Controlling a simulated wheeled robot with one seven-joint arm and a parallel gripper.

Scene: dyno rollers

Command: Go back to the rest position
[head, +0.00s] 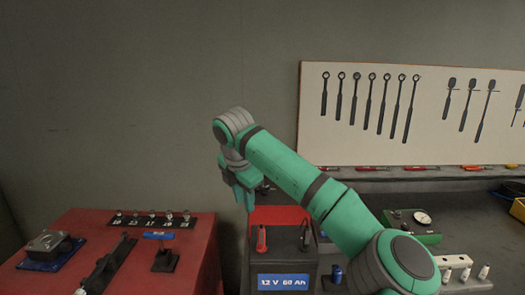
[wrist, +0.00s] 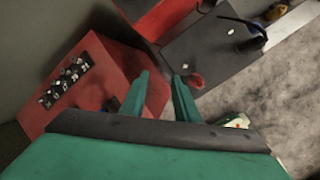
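My gripper (head: 246,205) shows in the head view near the picture's middle, pointing down above the back left of the battery (head: 284,265). My green and grey arm reaches to it from the lower right. In the wrist view my gripper (wrist: 160,76) has its two green fingers apart, with nothing visible held between them. No marker of a rest position shows in either view.
A red cabinet (head: 200,255) stands at the left with a row of sockets (head: 150,219) and a blue-handled tool (head: 160,236) on top. At the right, a dark bench carries a green gauge box (head: 428,236) below a tool board (head: 425,148). Open wall lies behind my gripper.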

